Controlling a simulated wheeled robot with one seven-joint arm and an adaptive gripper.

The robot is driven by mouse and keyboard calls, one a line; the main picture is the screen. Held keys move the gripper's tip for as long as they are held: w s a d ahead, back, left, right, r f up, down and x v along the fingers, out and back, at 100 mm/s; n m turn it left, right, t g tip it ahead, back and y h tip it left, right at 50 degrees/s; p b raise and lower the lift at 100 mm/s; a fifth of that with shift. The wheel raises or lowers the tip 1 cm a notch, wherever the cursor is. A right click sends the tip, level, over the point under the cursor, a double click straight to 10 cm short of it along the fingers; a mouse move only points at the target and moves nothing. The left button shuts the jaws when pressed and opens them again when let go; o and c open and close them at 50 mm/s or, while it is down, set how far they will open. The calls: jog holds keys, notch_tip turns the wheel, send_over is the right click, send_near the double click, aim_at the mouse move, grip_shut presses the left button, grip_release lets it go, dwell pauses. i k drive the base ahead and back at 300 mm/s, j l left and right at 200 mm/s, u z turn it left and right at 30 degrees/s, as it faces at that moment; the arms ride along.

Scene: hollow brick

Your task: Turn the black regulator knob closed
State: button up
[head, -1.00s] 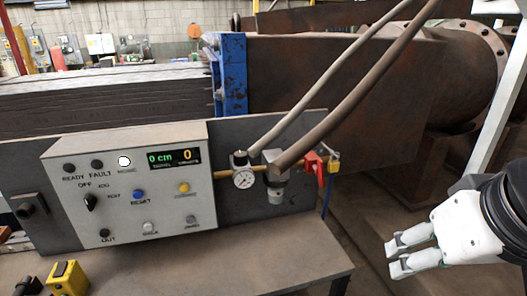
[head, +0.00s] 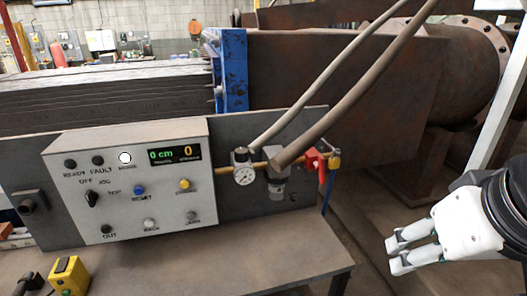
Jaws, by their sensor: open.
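The regulator with its round white gauge (head: 244,176) sits on a brass pipe to the right of the control box. A small dark knob (head: 241,151) is on top of the regulator, just above the gauge; its turn position is too small to tell. My gripper (head: 394,256) is at the lower right with its two pale fingers apart, pointing left. It is empty and well away from the regulator, to the right of and lower than it.
The grey control box (head: 130,185) has buttons, a black selector and a lit display. A red valve handle (head: 316,163) and hoses (head: 330,95) are beside the regulator. A yellow box (head: 69,276) stands on the bench (head: 240,264). Open space separates my gripper from the bench.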

aim_at(242, 154)
jog(key=i+j+z, duration=0.45)
jog(key=i+j, duration=0.2)
jog(key=i, duration=0.15)
